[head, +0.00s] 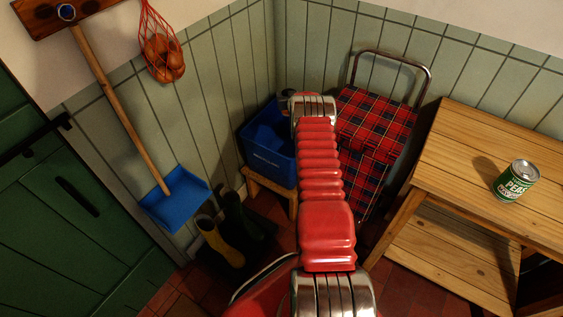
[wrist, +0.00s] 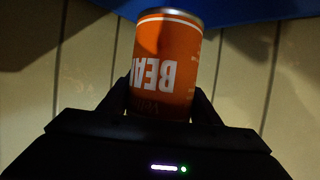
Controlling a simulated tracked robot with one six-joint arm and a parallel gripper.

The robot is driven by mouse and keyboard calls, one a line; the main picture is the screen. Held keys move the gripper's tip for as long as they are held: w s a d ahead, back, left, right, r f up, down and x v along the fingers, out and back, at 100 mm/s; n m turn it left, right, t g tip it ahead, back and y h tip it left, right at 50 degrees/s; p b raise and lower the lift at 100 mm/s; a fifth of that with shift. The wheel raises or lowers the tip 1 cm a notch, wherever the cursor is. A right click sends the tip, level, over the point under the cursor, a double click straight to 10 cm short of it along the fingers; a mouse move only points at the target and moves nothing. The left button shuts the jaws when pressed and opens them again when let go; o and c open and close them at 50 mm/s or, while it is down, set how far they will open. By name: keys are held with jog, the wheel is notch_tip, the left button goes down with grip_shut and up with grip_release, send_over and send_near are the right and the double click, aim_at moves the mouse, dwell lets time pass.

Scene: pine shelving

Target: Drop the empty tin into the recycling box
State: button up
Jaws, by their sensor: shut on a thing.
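In the wrist view my gripper (wrist: 160,100) is shut on an orange tin (wrist: 166,60) with large white letters and a metal rim. The inside of the tin is hidden, so I cannot tell whether it is empty. The blue recycling box (head: 262,158) stands in the corner on a low wooden bench in the head view. My arm reaches out to it, and its end hides my gripper and the tin there. A blue surface, likely the box, shows along the top of the wrist view (wrist: 255,12).
A green peas tin (head: 517,181) stands on the wooden shelving (head: 460,150) at right. A red tartan trolley (head: 375,125) is just right of my arm. A blue shovel (head: 174,200) hangs at left, above rubber boots (head: 220,243).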

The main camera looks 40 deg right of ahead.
jog(key=shift+f, duration=2.75)
jog(key=o, duration=1.1)
jog(key=shift+s+a, duration=0.1)
jog(key=shift+s, duration=0.05)
jog(key=shift+v, duration=6.8)
jog(key=shift+r, duration=0.1)
